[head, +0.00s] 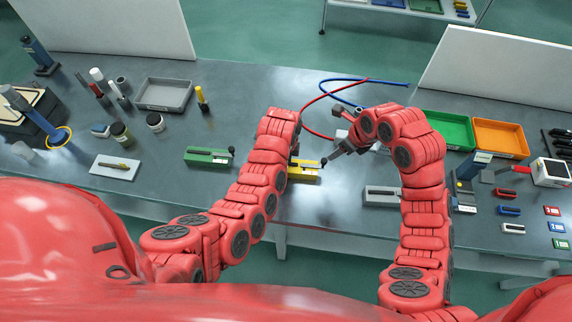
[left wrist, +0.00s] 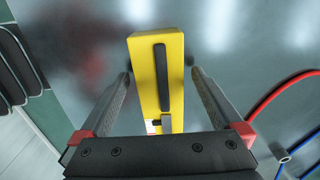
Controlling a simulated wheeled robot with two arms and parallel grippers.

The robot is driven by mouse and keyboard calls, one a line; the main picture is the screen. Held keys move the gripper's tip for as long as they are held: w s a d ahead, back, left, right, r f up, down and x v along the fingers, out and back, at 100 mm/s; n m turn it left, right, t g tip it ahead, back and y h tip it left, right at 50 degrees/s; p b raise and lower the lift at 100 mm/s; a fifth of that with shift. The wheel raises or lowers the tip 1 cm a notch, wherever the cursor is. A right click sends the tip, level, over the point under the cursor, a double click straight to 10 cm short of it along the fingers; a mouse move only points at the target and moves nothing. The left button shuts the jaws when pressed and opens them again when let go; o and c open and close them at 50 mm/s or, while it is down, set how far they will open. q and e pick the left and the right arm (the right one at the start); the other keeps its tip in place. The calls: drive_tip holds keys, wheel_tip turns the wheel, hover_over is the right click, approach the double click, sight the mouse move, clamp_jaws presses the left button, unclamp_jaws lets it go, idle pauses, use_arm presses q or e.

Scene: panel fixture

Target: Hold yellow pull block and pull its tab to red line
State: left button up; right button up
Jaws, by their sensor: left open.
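The yellow pull block (head: 303,171) lies on the grey bench just right of my left forearm, which hides part of it. In the left wrist view the yellow block (left wrist: 176,75) stands between the fingers of my left gripper (left wrist: 160,77). That gripper is open, with a finger along each side of the block. A dark bar (left wrist: 161,77) runs along the block's top, with a small pale patch near its lower end. The red line is too small to make out. My right gripper (head: 334,154) is close to the block's right end and its dark knob; its finger gap is unclear.
A green block (head: 207,157) lies to the left and a grey block (head: 382,196) to the right. Red and blue cables (head: 318,99) loop behind the grippers. Green (head: 447,130) and orange (head: 500,138) trays stand at the right. The bench front edge is close below.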

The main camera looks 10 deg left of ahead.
use_arm(q)
drive_tip(key=shift+f, duration=0.4)
